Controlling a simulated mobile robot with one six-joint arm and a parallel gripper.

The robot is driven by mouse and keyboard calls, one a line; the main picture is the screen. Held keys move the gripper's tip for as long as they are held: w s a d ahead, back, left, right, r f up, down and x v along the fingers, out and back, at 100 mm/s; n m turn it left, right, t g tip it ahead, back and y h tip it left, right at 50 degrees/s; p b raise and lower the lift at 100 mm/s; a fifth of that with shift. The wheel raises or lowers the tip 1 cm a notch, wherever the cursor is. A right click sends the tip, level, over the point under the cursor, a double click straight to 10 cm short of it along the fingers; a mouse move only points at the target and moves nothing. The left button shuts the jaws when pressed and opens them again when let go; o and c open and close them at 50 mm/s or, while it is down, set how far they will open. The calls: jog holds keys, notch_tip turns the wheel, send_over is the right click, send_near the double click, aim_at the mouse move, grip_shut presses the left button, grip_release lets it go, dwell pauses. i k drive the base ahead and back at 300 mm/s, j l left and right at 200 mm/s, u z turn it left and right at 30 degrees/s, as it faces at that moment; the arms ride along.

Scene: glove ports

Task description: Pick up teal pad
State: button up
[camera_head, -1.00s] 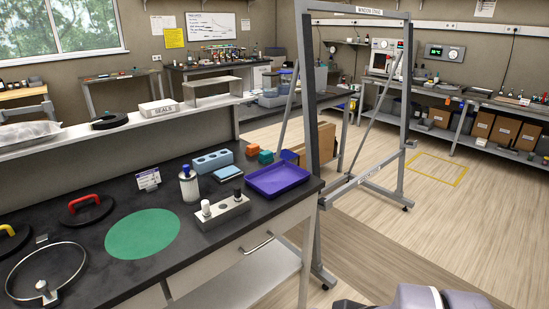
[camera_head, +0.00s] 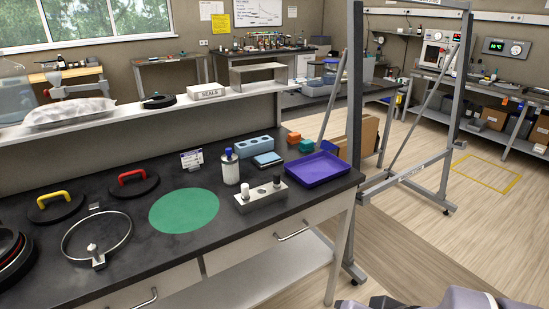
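A small teal pad (camera_head: 306,146) lies on the dark bench top (camera_head: 110,240), near its far right end. It sits just behind the purple tray (camera_head: 318,170) and close to a small orange pad (camera_head: 293,137), which is a little farther back. A flat light-blue pad (camera_head: 267,159) lies to its left, in front of a blue block with holes (camera_head: 254,146). My gripper is not in view; only parts of my own arm show at the bottom right edge.
A round green mat (camera_head: 184,210) lies bare on the bench. A metal block with posts (camera_head: 260,195) and a white bottle (camera_head: 230,168) stand between it and the tray. Ring clamp (camera_head: 96,238) and lids with handles are at left. A grey upright frame (camera_head: 355,120) stands beyond the bench end.

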aim_at(307, 145)
jog(key=i+l+u, duration=0.35)
jog(key=i+l, duration=0.35)
jog(key=i, duration=0.35)
jog(key=i+l+u, duration=0.35)
jog(key=i+l, duration=0.6)
